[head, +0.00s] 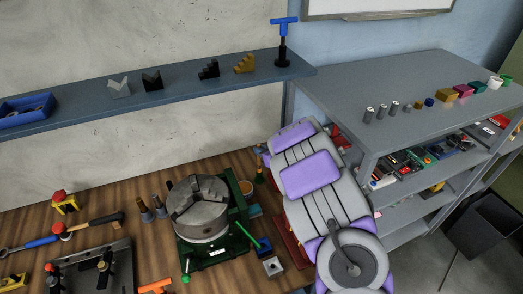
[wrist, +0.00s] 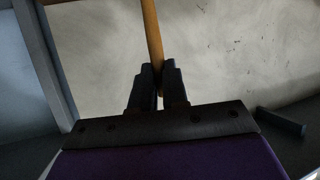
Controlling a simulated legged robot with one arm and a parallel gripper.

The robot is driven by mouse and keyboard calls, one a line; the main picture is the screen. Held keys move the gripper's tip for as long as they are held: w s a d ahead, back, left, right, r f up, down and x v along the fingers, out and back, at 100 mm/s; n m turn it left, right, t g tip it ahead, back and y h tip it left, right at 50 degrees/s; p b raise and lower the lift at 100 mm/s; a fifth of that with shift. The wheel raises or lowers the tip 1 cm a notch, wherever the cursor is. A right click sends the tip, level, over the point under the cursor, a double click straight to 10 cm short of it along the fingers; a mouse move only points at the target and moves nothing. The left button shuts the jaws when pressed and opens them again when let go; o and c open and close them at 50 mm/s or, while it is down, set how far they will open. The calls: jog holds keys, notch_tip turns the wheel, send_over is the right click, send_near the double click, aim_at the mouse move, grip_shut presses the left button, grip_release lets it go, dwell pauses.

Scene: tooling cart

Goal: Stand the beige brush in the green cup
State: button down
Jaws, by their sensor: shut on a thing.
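My gripper (wrist: 158,88) is shut on the tan handle of the beige brush (wrist: 152,35) in the wrist view. The handle runs up between the fingertips and out of the top of the picture; its bristles are not visible. In the head view my purple and grey arm covers the middle, and I cannot make out the gripper or the brush there. A small green thing (head: 507,79), which looks like the green cup, stands at the far right end of the grey cart top, beside a white cup. It is far from my arm and does not show in the wrist view.
The grey cart top (head: 400,82) is mostly bare, with a row of small parts along its front edge. Its lower shelves hold several tools. A wooden bench (head: 120,200) with a chuck (head: 198,208) lies left of my arm. A wall shelf (head: 185,86) runs above.

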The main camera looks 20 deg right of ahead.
jog(key=shift+f+b, duration=0.45)
jog(key=shift+f, duration=1.8)
dwell(2.4)
jog(key=c, duration=0.7)
grip_release()
jog(key=shift+o, duration=0.2)
notch_tip(320, 180, up, 6)
jog(key=p, duration=0.6)
dwell(0.5)
